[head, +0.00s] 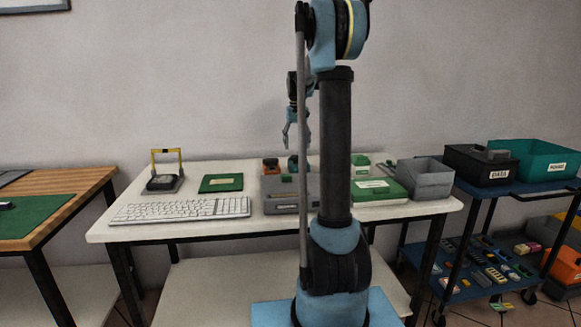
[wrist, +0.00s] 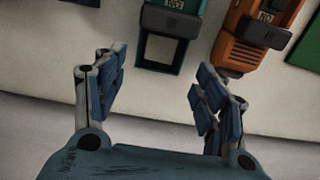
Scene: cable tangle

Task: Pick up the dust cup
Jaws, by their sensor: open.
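My gripper (head: 297,138) hangs open and empty above the back of the white table. In the wrist view its two blue-padded fingers (wrist: 158,82) stand wide apart with nothing between them. Beyond the fingertips lie a teal unit (wrist: 168,60) with a dark labelled part and an open square frame, and an orange unit (wrist: 236,50) with a dark labelled part. I cannot tell which part is the dust cup. In the head view the orange unit (head: 270,166) and teal unit (head: 293,164) stand behind a grey box; my arm hides some of this area.
The white table (head: 185,232) also holds a keyboard (head: 181,209), a green board (head: 221,183), a yellow-framed device (head: 166,170), a green case (head: 378,191) and a grey bin (head: 425,178). A blue cart (head: 515,187) with bins stands right. The wooden table (head: 85,180) is left.

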